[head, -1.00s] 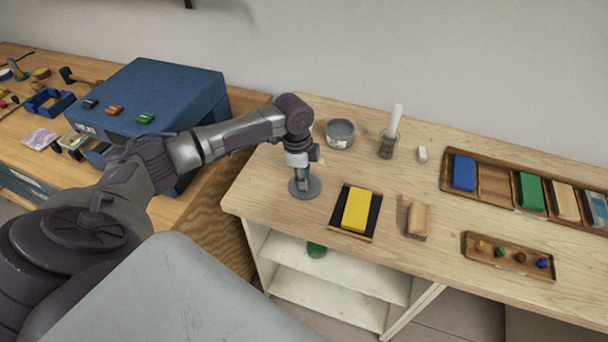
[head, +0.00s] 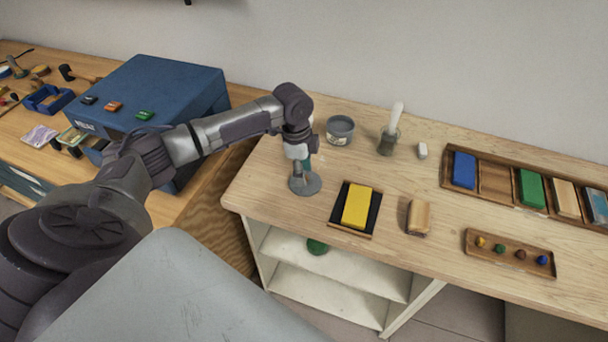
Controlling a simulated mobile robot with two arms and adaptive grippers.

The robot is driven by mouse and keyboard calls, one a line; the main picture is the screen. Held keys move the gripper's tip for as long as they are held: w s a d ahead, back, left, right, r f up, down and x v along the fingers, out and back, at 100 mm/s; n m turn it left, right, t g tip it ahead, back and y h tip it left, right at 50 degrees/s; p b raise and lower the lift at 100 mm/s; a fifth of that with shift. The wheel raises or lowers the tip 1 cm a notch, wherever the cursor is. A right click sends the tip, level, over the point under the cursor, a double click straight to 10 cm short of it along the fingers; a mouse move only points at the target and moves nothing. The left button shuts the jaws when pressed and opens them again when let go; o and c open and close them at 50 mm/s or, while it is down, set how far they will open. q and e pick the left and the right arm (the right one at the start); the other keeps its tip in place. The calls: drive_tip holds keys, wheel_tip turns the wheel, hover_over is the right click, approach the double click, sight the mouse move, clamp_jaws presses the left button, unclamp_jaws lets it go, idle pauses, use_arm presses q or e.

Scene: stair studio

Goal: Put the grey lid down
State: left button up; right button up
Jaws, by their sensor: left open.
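The grey lid (head: 306,186) is a round disc lying flat on the wooden worktop, near its left front corner. My left gripper (head: 303,172) is just above the lid, pointing down, with its jaws open. The fingertips are small and partly merge with the lid's upright middle part, so I cannot tell whether they touch it. An open round grey tin (head: 340,131) stands behind and to the right of the lid. My right gripper is not in view.
A yellow block on a dark tray (head: 345,226) lies right of the lid, with a wooden block (head: 418,217) beyond it. A glass with a white-handled tool (head: 389,141) stands behind. A blue cabinet (head: 180,90) is left. The worktop's front edge is close to the lid.

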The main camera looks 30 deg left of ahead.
use_arm(q)
wheel_tip(320, 180, up, 10)
drive_tip(key=a+b, duration=0.1)
drive_tip(key=shift+s+r, duration=0.15)
idle(0.5)
